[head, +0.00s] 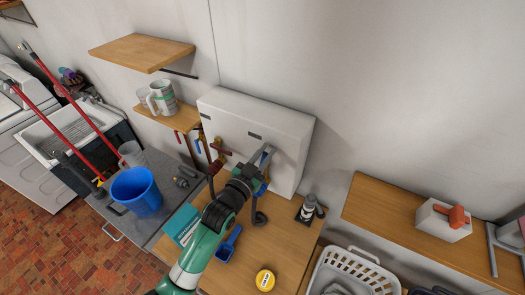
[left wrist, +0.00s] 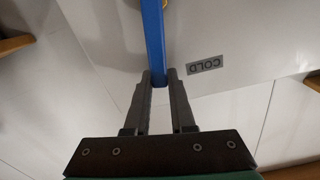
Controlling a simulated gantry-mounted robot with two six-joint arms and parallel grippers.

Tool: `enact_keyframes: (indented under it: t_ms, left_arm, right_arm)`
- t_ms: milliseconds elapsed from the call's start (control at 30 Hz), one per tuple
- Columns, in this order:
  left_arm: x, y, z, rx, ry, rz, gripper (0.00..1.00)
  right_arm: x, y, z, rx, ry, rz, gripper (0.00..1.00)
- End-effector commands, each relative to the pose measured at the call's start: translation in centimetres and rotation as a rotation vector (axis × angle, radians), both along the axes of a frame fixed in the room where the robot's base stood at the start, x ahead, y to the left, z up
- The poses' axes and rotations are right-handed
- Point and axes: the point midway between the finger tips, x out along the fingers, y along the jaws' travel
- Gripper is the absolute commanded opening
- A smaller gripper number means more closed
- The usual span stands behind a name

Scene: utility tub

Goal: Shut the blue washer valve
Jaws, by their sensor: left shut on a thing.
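The blue valve handle (left wrist: 153,35) is a long flat lever on the white washer box (head: 285,115). In the left wrist view it runs from the top edge down to my left gripper (left wrist: 159,79), whose fingertips are shut on its end. A COLD label (left wrist: 205,65) is on the box beside it and looks upside down there. In the head view my left gripper (head: 267,157) is in front of the box and hides most of the blue valve. A red-handled valve (head: 220,149) is to its left. My right gripper is not in view.
The wooden counter (head: 285,240) below holds a blue scoop (head: 228,246), a yellow round tin (head: 265,280) and a dark bottle-like object (head: 309,208). A blue bucket (head: 137,190) stands at the left. A white basket (head: 352,272) is at the lower right.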

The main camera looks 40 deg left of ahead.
Motion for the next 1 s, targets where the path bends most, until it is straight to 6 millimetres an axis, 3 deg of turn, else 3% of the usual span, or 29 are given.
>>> enact_keyframes:
  t_ms: [467, 1000]
  left_arm:
    - [0.8, -3.3, -1.5, 0.424, 0.105, -0.002, 0.0]
    - [1.5, -5.9, -4.8, 0.922, 0.229, -0.001, 0.0]
  right_arm:
    - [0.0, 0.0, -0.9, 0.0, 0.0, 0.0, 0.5]
    - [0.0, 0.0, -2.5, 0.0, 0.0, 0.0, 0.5]
